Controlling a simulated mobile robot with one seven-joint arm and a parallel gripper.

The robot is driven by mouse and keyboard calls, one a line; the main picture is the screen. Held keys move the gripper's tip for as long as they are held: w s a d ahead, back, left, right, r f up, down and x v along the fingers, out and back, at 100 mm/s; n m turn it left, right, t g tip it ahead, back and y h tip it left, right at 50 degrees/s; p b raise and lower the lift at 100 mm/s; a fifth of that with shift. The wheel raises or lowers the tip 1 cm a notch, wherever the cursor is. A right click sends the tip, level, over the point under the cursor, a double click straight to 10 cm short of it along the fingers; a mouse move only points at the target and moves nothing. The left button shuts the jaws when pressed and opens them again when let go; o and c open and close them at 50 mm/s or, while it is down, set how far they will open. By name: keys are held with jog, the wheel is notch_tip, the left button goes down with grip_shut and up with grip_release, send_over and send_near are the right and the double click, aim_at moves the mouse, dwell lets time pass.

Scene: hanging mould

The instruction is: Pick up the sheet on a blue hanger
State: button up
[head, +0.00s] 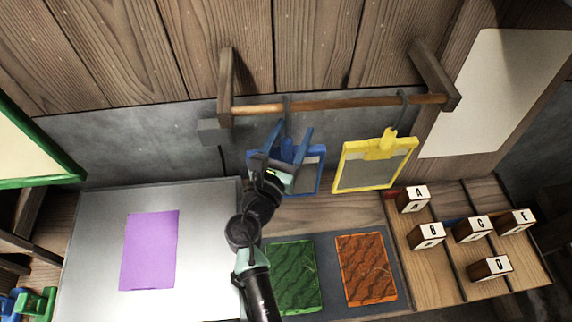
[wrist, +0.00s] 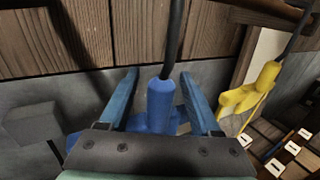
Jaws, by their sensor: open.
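A blue hanger (head: 291,150) hangs by a dark hook from a wooden rod (head: 340,105) in the head view. A framed sheet (head: 307,178) hangs below it, partly hidden by my arm. My gripper (head: 289,132) is open in front of the blue hanger. In the wrist view, the blue hanger's thick stem (wrist: 161,103) stands between the two blue fingers of my gripper (wrist: 158,88), with gaps showing on both sides. The lower part of the hanger is hidden by the gripper body.
A yellow hanger with a framed sheet (head: 345,165) hangs right of the blue one. Below are a green textured tile (head: 296,277), an orange tile (head: 366,270), lettered blocks (head: 428,236) and a purple sheet (head: 149,250) on a pale board. A wall is close behind the rod.

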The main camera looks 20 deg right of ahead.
grip_shut()
dwell(0.4)
dwell(1.1)
